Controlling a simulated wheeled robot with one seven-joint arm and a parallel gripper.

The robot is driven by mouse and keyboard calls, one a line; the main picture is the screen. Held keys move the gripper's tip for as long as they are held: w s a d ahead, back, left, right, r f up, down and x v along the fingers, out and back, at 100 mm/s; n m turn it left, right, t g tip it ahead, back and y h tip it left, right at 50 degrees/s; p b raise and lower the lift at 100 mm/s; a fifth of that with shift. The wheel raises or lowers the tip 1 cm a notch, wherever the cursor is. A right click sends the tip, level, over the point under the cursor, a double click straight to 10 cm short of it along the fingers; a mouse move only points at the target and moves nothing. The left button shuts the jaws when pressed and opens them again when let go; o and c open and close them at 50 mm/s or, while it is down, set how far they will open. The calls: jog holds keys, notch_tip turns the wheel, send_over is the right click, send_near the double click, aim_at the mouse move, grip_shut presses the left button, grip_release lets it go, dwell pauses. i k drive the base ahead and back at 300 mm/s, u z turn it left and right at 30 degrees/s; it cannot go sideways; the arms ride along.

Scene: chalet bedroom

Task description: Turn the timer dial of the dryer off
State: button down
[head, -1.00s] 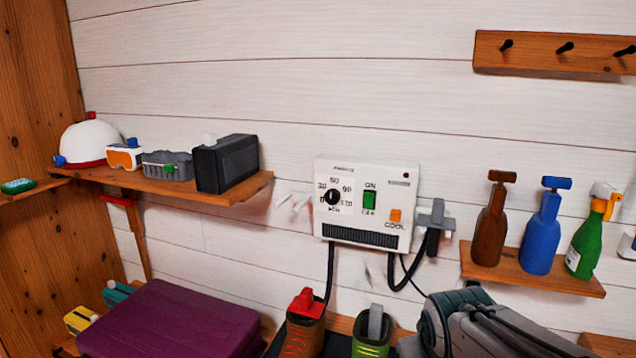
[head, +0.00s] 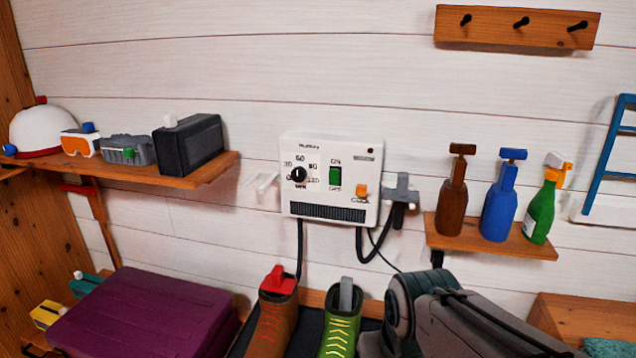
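The dryer (head: 352,198) is a white box on the plank wall, mid-view in the head view. Its timer dial (head: 298,175) is a small black round knob at the upper left of its front, with numbers from 0 to 120 around it. The knob's pointer is too small to read. A green ON/OFF switch (head: 335,175) and an orange button (head: 361,191) sit right of the dial. A dark vent grille (head: 327,212) runs below. Nothing covers the dial. My gripper is not in view.
A grey nozzle (head: 402,190) and black hoses hang by the dryer. The wall above is clear.

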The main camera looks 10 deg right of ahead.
aim_at(299, 174)
jog(key=z, duration=1.75)
jog(key=k, duration=0.65)
jog(key=u, duration=1.15)
